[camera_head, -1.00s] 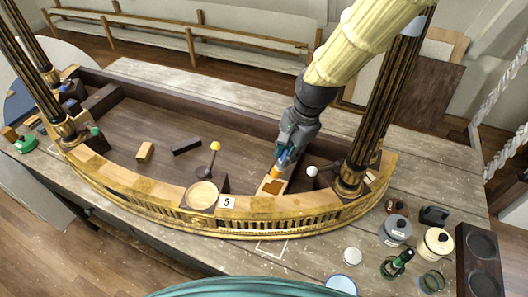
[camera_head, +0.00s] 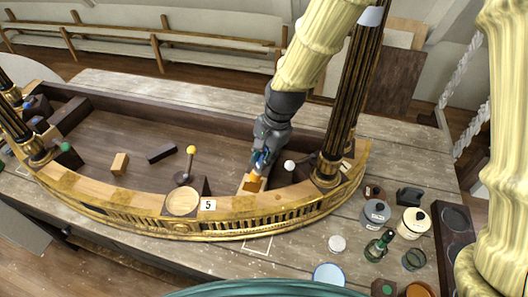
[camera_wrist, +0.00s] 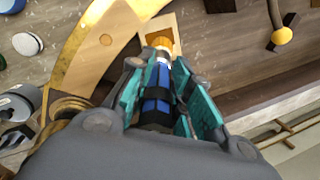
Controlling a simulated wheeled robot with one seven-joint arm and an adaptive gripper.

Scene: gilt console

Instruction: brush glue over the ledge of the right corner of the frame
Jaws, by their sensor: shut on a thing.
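My gripper (camera_head: 264,150) is shut on a brush, pointing down inside the right part of the curved gilt frame (camera_head: 282,202). In the wrist view, the brush's blue and black handle (camera_wrist: 156,95) lies between the teal finger pads, with a pale ferrule and orange-yellow bristles (camera_wrist: 163,43) beyond them. The bristles are at a small pale wooden ledge (camera_head: 243,183) with an orange-brown patch (camera_head: 254,184), against the frame's inner edge. I cannot tell whether the bristles touch it or whether the patch is glue.
A dark gilt column (camera_head: 345,105) stands close right of my gripper. A white ball (camera_head: 289,165) is beside it. A yellow-topped peg (camera_head: 191,150) and a round pale disc (camera_head: 182,202) are left. Jars (camera_head: 376,212) and a green bottle (camera_head: 379,245) stand right.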

